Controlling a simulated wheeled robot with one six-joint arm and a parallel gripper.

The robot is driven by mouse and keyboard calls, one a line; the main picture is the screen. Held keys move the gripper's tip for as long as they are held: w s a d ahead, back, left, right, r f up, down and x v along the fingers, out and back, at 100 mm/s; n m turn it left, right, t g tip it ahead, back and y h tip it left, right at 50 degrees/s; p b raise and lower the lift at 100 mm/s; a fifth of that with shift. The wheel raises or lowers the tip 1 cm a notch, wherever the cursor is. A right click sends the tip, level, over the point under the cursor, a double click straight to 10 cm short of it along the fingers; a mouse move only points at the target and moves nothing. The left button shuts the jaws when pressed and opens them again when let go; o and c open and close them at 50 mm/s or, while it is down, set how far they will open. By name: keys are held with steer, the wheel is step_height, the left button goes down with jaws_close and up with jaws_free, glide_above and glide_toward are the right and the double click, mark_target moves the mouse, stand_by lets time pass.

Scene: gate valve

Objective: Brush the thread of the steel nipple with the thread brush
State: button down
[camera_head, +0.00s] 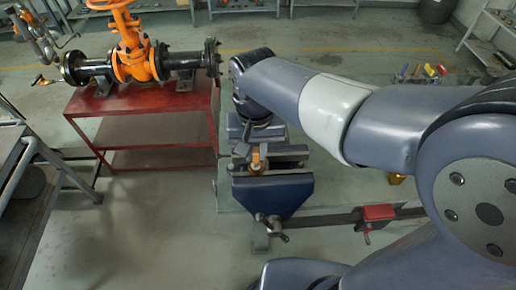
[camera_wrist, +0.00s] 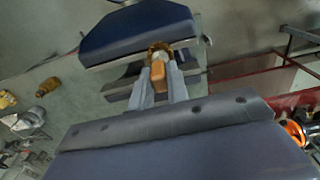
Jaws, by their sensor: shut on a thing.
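My gripper (camera_wrist: 161,68) is shut on the orange handle of the thread brush (camera_wrist: 159,76). The brush's brass-coloured ring-shaped head (camera_wrist: 158,49) lies just beyond the fingertips, at the gap between the jaws of the blue vise (camera_wrist: 135,33). In the head view my gripper (camera_head: 257,150) is low over the vise (camera_head: 272,196), and the brush (camera_head: 256,168) shows as a small orange and brass patch there. I cannot make out the steel nipple clearly; it may be hidden at the brush head. Whether the head touches it cannot be told.
A red stand (camera_head: 150,113) carries the orange gate valve (camera_head: 133,50) with black flanged pipes, left of the vise. A red-topped clamp (camera_head: 379,212) sits on a bar at right. Grey shelving (camera_head: 14,160) stands at the left edge. Floor between is clear.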

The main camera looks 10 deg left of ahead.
steer(key=shift+s+a, duration=0.1)
steer(key=shift+s, duration=0.9)
steer(key=shift+r+p, duration=0.45)
steer(key=shift+r, duration=2.55)
